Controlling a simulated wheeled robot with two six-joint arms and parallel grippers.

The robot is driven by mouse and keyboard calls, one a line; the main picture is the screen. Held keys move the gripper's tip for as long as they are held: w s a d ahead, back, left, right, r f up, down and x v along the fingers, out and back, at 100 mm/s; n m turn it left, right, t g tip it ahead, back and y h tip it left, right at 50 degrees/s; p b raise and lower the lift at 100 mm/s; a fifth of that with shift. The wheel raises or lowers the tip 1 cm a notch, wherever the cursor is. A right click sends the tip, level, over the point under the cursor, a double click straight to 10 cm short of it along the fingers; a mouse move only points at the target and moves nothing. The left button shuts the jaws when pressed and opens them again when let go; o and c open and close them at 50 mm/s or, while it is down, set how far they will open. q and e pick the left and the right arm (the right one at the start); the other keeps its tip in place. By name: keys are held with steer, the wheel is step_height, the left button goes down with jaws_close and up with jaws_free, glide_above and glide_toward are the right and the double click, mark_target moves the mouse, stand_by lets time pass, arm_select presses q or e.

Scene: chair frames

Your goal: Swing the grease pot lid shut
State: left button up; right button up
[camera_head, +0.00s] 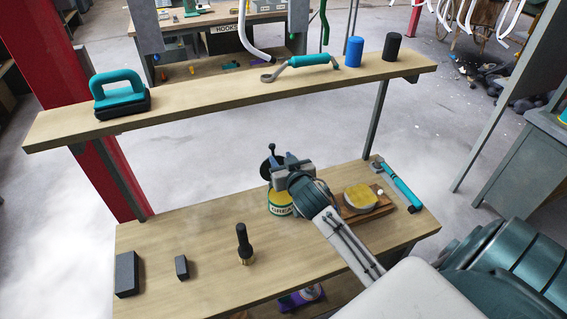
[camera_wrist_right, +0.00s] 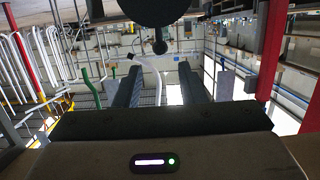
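The grease pot (camera_head: 281,205) is a yellow pot with a white and green label, standing on the lower bench. Its dark round lid (camera_head: 267,168) stands tilted up at the pot's top, with a small ball knob (camera_head: 272,147). My right gripper (camera_head: 280,173) is over the pot, right beside the lid, and hides part of the pot's rim. In the right wrist view its two fingers (camera_wrist_right: 160,75) are apart with nothing held. The lid (camera_wrist_right: 150,8) shows at the top there, with the knob (camera_wrist_right: 160,47) beyond the gap between the fingers. My left gripper is out of view.
A black-handled brush (camera_head: 243,243) and dark blocks (camera_head: 127,274) stand to the left. A raised shelf (camera_head: 220,99) runs behind.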

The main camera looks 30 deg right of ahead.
mark_target(273, 148)
steer(key=b+x, duration=0.3)
steer(key=x, duration=0.5)
steer(key=shift+f+b, duration=0.15)
steer(key=shift+b, duration=0.2)
steer(key=shift+c, duration=0.3)
steer(key=shift+s+a, duration=0.1)
steer(key=shift+s, duration=0.05)
steer(key=c, duration=0.6)
steer(key=shift+p+v, duration=0.6)
steer(key=shift+v, duration=0.2)
steer(key=shift+f+p+v, duration=0.25)
steer(key=shift+p+v, duration=0.15)
steer(key=shift+v, duration=0.8)
steer(key=shift+s+r, duration=0.1)
steer(key=s, duration=0.2)
steer(key=s+a+f, duration=0.1)
steer(key=shift+s, duration=0.4)
